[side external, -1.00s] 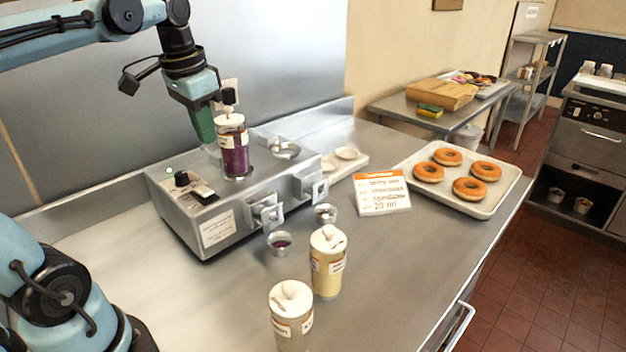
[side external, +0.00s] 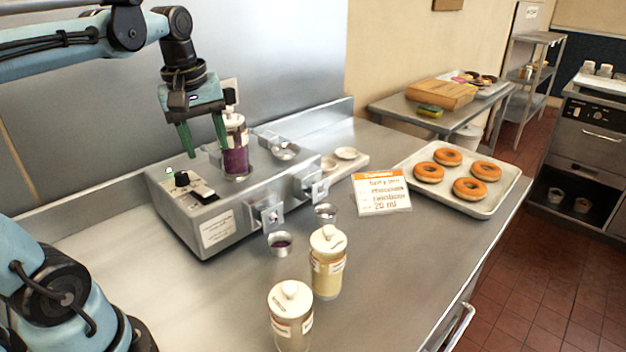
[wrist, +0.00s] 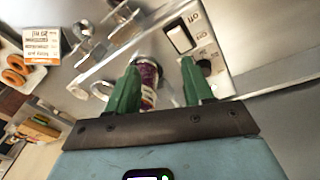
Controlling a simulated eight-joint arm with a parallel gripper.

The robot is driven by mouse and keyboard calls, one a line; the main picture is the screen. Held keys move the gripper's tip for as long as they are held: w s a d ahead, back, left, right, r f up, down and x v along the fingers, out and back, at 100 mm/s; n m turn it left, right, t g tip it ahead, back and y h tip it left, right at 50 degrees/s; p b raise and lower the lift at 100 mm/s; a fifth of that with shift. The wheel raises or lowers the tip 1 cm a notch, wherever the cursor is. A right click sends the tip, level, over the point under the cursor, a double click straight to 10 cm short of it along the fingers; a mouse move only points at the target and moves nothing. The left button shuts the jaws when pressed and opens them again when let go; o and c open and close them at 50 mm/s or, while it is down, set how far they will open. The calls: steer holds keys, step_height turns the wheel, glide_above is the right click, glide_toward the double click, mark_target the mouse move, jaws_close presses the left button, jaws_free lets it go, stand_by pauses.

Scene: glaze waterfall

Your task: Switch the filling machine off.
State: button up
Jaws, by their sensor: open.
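The filling machine (side external: 222,215) is a low metal box on the counter. Its left top panel carries a black dial (side external: 181,179), a rocker switch (side external: 203,193) and a small green light (side external: 169,173). I cannot tell which side is pressed. My gripper (side external: 207,150) is open and empty above the machine, between the panel and the purple jar (side external: 236,160). In the wrist view my gripper (wrist: 160,65) points toward the machine top.
A metal cup with purple glaze (side external: 280,243) and another cup (side external: 326,213) stand at the machine's front. Two lidded jars, one yellow (side external: 327,265) and one pale (side external: 291,320), stand nearer. A sign (side external: 381,193) and a doughnut tray (side external: 405,180) are to the right.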

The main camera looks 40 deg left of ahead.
mark_target(199, 187)
steer(key=s+a+r+n+g, duration=0.1)
steer(key=a+r+n+g, duration=0.15)
steer(key=a+n, duration=0.2)
steer(key=shift+t+h, duration=0.3)
steer(key=shift+t, duration=0.15)
steer(key=f, duration=1.1)
steer(key=shift+s+d+f, duration=0.15)
steer(key=shift+d+f, duration=0.15)
